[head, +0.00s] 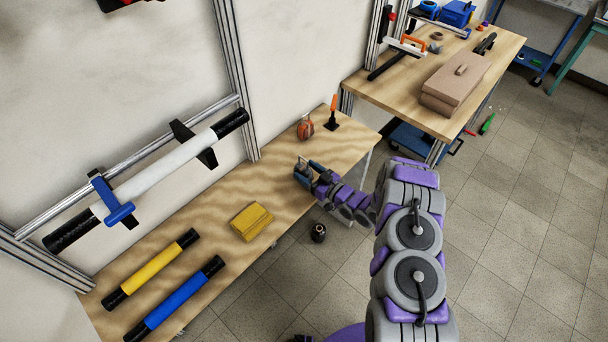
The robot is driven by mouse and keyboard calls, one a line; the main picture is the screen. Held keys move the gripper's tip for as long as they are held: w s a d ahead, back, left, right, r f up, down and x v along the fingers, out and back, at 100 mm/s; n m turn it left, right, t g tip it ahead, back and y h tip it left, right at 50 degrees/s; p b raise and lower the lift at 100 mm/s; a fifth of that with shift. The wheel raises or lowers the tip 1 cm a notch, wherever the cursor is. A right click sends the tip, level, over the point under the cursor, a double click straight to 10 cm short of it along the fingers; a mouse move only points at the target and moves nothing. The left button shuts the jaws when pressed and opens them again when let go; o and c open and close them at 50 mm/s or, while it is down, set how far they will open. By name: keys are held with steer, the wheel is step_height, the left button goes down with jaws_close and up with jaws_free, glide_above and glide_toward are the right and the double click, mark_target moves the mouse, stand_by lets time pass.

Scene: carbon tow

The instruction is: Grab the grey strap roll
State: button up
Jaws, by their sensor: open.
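My gripper (304,168) is low over the right end of the near wooden bench, with its fingers apart. A small greyish-brown shape (301,164) shows between or just behind the fingers. It may be the grey strap roll, but it is too small and too covered to be sure, and I cannot tell whether the fingers touch it. An orange-brown roll (305,129) stands on the bench a little behind my gripper.
An orange-handled tool (333,113) stands behind the gripper. A yellow block (251,222), a yellow tube (150,270) and a blue tube (176,298) lie on the bench (215,254). A dark object (318,232) is beside its front edge. A second bench (396,99) holds brown boxes (455,82).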

mark_target(306, 167)
steer(key=shift+x, duration=1.2)
steer(key=shift+s, duration=0.15)
steer(key=c, duration=1.1)
steer(key=shift+r, duration=0.55)
steer(key=r, duration=0.1)
steer(key=d+r+p, duration=0.1)
steer(key=shift+s+d+r, duration=0.1)
steer(key=shift+s+r, duration=0.05)
steer(key=shift+r, duration=0.2)
steer(key=s+d, duration=0.2)
steer(key=d, duration=0.2)
steer(key=s+d+p, duration=0.1)
steer(key=s+d, duration=0.1)
steer(key=d, duration=0.3)
steer(key=s+d+r, duration=0.1)
steer(key=s+d, duration=0.1)
steer(key=d, duration=0.2)
steer(key=shift+d+p, duration=0.3)
steer(key=shift+p, duration=0.1)
